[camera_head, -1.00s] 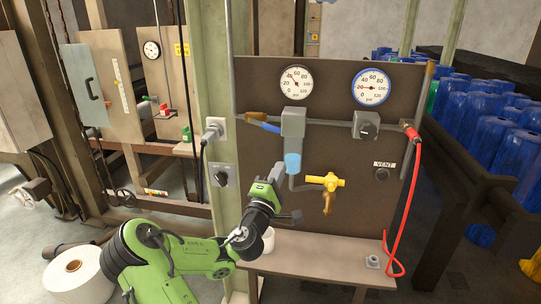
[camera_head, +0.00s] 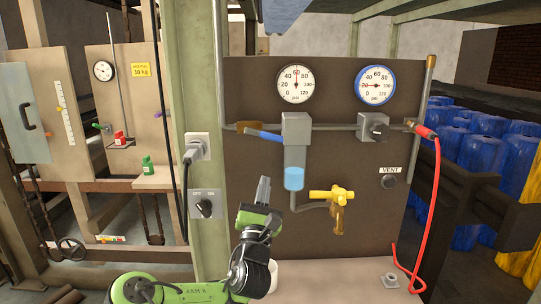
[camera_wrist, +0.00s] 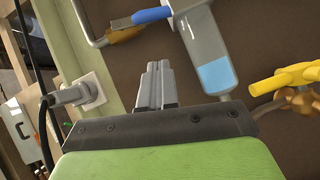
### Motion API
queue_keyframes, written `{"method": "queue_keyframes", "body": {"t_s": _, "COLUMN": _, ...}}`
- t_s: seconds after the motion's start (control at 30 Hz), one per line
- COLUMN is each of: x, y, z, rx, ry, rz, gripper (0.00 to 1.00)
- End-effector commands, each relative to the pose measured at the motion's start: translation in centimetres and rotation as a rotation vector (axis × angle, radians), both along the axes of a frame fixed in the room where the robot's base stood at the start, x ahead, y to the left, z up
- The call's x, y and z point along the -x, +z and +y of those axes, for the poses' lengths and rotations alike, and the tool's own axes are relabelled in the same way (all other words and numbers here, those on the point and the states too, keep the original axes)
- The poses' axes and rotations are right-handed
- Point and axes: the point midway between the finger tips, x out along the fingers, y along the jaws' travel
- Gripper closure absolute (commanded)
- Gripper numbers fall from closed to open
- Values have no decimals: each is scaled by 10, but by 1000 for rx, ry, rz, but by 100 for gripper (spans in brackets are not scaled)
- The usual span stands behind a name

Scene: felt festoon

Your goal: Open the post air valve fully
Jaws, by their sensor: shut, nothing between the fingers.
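No valve in view has a readable "post air" label. A brass valve body (camera_head: 246,127) with a blue lever (camera_head: 263,135) sits on the pipe by the green post (camera_head: 207,85). The lever points right, slanting slightly down, close to the pipe line. In the wrist view the blue lever (camera_wrist: 152,14) lies at the top, beyond the fingertips. A yellow-handled brass valve (camera_head: 331,196) sits lower right. My gripper (camera_head: 264,182) is shut and empty, pointing up below the blue lever and apart from it. Its fingers also show in the wrist view (camera_wrist: 156,68).
A grey filter with a blue-tinted bowl (camera_head: 293,178) stands right of my gripper. A plug in a socket (camera_head: 197,149) and a rotary switch (camera_head: 204,208) are on the post to the left. Two gauges, the left one (camera_head: 296,84), a regulator knob (camera_head: 374,129) and a red hose (camera_head: 437,200) are further away.

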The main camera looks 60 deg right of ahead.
Motion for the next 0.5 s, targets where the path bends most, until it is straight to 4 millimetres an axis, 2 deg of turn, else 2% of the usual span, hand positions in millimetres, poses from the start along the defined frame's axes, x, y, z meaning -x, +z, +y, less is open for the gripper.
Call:
{"method": "queue_keyframes", "body": {"t_s": 0.37, "x": -9, "y": 25, "z": -34, "rx": 0, "ry": 2, "rz": -12, "gripper": 100}}
{"method": "queue_keyframes", "body": {"t_s": 0.43, "x": -12, "y": 31, "z": -41, "rx": 3, "ry": 4, "rz": -12, "gripper": 100}}
{"method": "queue_keyframes", "body": {"t_s": 0.5, "x": -11, "y": 47, "z": -45, "rx": 2, "ry": 0, "rz": -5, "gripper": 100}}
